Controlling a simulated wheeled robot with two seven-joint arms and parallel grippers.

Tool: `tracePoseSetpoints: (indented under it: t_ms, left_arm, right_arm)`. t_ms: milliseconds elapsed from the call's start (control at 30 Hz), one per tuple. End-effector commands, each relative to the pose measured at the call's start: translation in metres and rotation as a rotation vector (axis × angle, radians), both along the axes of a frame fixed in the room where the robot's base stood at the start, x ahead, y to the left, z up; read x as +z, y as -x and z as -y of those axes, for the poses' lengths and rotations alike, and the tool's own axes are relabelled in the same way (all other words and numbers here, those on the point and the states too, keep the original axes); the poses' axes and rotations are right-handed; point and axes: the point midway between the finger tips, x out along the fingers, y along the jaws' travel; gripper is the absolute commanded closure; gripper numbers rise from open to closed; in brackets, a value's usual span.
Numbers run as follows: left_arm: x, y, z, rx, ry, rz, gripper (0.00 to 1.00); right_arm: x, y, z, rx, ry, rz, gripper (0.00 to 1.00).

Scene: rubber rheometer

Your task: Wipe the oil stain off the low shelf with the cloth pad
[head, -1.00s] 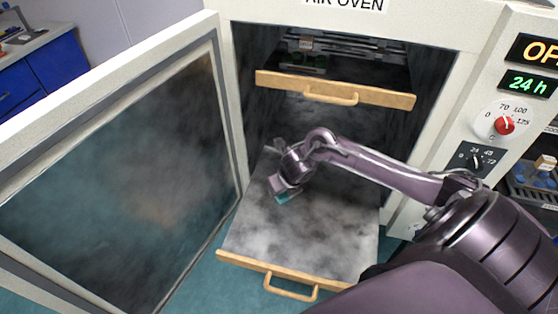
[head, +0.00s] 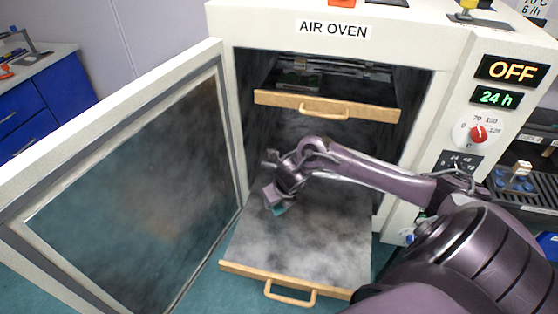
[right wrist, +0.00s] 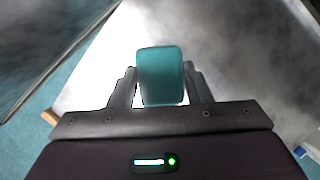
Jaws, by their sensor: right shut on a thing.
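The low shelf (head: 315,245) is pulled out of the air oven, a grey mottled plate with a wooden front bar and handle (head: 290,294). My right gripper (head: 275,202) is over the left part of the shelf, shut on the teal cloth pad (head: 279,210). In the right wrist view the pad (right wrist: 161,75) stands between the two fingers of the right gripper (right wrist: 160,88). Whether the pad touches the shelf I cannot tell. No oil stain stands out clearly from the dark and light mottling. My left gripper is not in view.
The upper shelf (head: 326,106) with its wooden front is above my right forearm. The open oven door (head: 130,190) stands on the left. The oven's control panel (head: 478,132) is on the right and reads OFF. A rack with blue items (head: 515,183) is at far right.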

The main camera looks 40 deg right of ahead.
Motion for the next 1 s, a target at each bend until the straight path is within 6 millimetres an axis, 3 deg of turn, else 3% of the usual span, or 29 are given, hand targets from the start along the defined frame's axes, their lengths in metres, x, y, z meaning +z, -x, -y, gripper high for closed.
tracePoseSetpoints:
  t_ms: [333, 1000]
  left_arm:
    - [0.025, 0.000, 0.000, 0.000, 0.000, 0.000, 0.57]
    - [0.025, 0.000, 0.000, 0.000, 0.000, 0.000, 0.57]
  right_arm:
    - [0.032, -0.002, 0.009, -0.007, 0.001, 0.000, 0.77]
    - [0.033, -0.005, 0.004, 0.008, -0.001, 0.002, 0.77]
